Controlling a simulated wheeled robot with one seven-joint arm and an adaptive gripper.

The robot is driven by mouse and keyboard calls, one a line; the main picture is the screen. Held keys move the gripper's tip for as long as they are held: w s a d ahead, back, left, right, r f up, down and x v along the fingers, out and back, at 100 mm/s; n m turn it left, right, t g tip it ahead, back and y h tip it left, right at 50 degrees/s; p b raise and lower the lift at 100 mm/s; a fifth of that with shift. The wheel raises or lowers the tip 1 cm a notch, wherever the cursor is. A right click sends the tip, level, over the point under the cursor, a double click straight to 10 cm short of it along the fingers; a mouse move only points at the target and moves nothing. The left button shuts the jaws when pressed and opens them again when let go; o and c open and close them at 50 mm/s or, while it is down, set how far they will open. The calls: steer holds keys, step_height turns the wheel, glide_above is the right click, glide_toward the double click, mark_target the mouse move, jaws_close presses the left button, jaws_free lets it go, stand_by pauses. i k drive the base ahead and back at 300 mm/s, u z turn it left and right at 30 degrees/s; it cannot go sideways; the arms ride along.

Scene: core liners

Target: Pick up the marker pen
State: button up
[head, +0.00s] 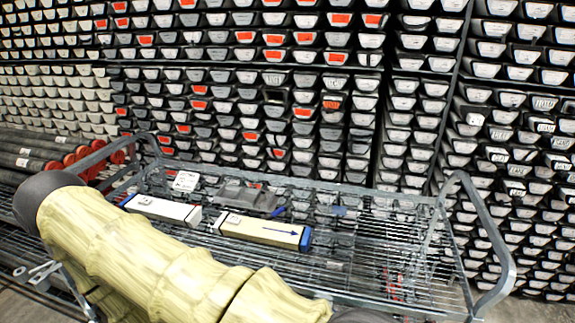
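A small blue object (278,212), which may be the marker pen, lies on the wire cart (408,283), at the far right end of a grey tray-like item (245,198). It is too small to be sure. Another small bluish item (338,211) lies further right on the cart. My arm, in a pale yellow sleeve, crosses the lower left and covers the cart's near left part. My gripper's fingers do not show; only a dark part of something appears at the bottom edge, right of the sleeve.
A long beige box with a blue end (262,230) and a white box (162,209) lie on the cart. A raised metal handle (497,283) stands at its right. The cart's right half is mostly clear. Shelves of core liners (515,150) rise behind.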

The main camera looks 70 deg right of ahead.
mark_target(270, 217)
steer(key=z, duration=1.45)
